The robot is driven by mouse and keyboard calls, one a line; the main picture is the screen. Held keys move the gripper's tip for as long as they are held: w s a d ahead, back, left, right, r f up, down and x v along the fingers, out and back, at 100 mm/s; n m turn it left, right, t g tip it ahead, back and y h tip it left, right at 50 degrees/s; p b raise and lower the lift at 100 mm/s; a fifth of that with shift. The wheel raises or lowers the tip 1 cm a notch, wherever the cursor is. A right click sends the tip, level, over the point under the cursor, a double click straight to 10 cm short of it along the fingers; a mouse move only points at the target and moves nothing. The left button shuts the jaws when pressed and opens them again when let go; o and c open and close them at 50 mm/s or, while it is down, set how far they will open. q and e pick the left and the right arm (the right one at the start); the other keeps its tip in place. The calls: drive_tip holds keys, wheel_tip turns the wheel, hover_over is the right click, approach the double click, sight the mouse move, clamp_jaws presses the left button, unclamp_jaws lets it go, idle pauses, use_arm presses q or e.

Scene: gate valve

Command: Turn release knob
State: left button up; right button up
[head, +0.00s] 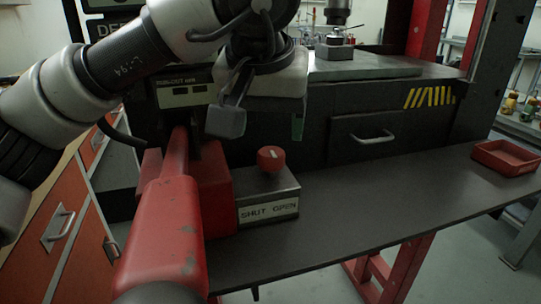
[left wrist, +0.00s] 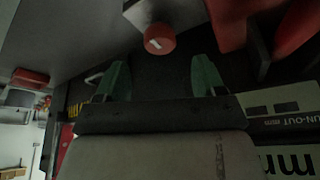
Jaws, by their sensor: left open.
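The release knob (head: 271,158) is round and red with a white mark on top. It sits on a grey block (head: 268,210) labelled SHUT OPEN on the dark shelf. My left gripper (head: 262,133) hangs above the knob, apart from it. One green finger shows in the head view; the other is hidden there. In the left wrist view, both green fingers of the gripper (left wrist: 161,72) are spread with nothing between them. The knob (left wrist: 159,39) shows beyond the fingertips, roughly centred between them. My right gripper is not in view.
A dark press bench with a drawer (head: 372,137) stands behind. A red tray (head: 505,158) lies at the shelf's right end. The shelf (head: 390,190) between block and tray is clear.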

sight(270, 152)
use_arm(q)
drive_tip(key=x, duration=0.6)
drive_tip(key=shift+b, duration=0.3)
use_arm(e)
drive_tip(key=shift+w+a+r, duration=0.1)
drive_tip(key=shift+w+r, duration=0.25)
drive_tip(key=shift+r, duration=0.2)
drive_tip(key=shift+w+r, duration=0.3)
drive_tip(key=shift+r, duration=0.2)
use_arm(q)
drive_tip(key=shift+c, duration=0.5)
drive_tip(key=c, duration=0.8)
drive_tip(key=shift+c, duration=0.2)
